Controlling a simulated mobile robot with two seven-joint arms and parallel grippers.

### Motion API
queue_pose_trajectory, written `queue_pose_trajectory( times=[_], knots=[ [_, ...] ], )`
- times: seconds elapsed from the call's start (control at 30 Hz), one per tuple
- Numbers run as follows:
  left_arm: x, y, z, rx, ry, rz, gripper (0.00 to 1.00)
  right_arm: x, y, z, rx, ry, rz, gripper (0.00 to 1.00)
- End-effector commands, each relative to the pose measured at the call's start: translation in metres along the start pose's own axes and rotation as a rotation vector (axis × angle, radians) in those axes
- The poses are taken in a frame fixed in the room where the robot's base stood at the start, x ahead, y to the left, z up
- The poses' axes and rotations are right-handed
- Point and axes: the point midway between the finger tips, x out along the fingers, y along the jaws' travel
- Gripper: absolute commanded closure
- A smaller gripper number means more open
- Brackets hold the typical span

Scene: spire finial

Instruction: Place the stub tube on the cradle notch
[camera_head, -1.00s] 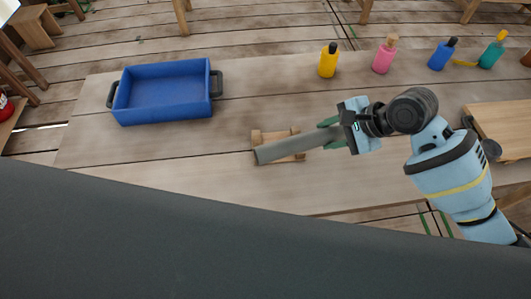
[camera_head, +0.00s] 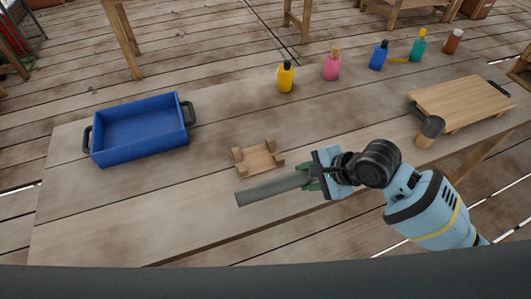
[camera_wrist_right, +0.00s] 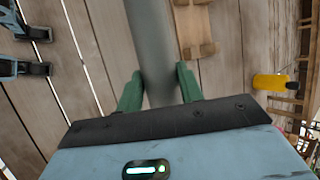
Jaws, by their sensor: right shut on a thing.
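The grey stub tube (camera_head: 268,188) is held at its right end by my right gripper (camera_head: 310,180). Its free end points left, and in the head view it lies in front of the cradle, apart from it. The right wrist view shows the tube (camera_wrist_right: 150,45) between the green fingers of the gripper (camera_wrist_right: 160,92). The small wooden cradle (camera_head: 258,159) has raised blocks at its corners and is empty. Part of the cradle (camera_wrist_right: 192,30) shows beside the tube in the wrist view.
A blue tray (camera_head: 140,133) stands on the table (camera_head: 100,205) to the left. Yellow (camera_head: 286,78), pink (camera_head: 331,66) and blue (camera_head: 378,57) bottles stand along the back. A wooden board (camera_head: 462,103) and a dark-headed mallet (camera_head: 428,131) are at right.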

Motion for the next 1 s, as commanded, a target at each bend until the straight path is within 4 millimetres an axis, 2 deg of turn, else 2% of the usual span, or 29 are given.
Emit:
queue_pose_trajectory(
  times=[0.6, 0.8, 1.0],
  knots=[
    [0.006, 0.005, 0.033, -0.016, -0.058, 0.007, 0.38, 0.061, -0.095, -0.061, 0.003, -0.002, 0.000, 0.99],
    [0.008, 0.006, 0.037, -0.017, -0.063, 0.008, 0.38, 0.068, -0.109, -0.069, 0.001, -0.002, -0.001, 0.99],
    [0.008, 0.006, 0.035, -0.017, -0.059, 0.008, 0.38, 0.068, -0.112, -0.070, -0.001, -0.002, -0.002, 0.99]
  ],
)
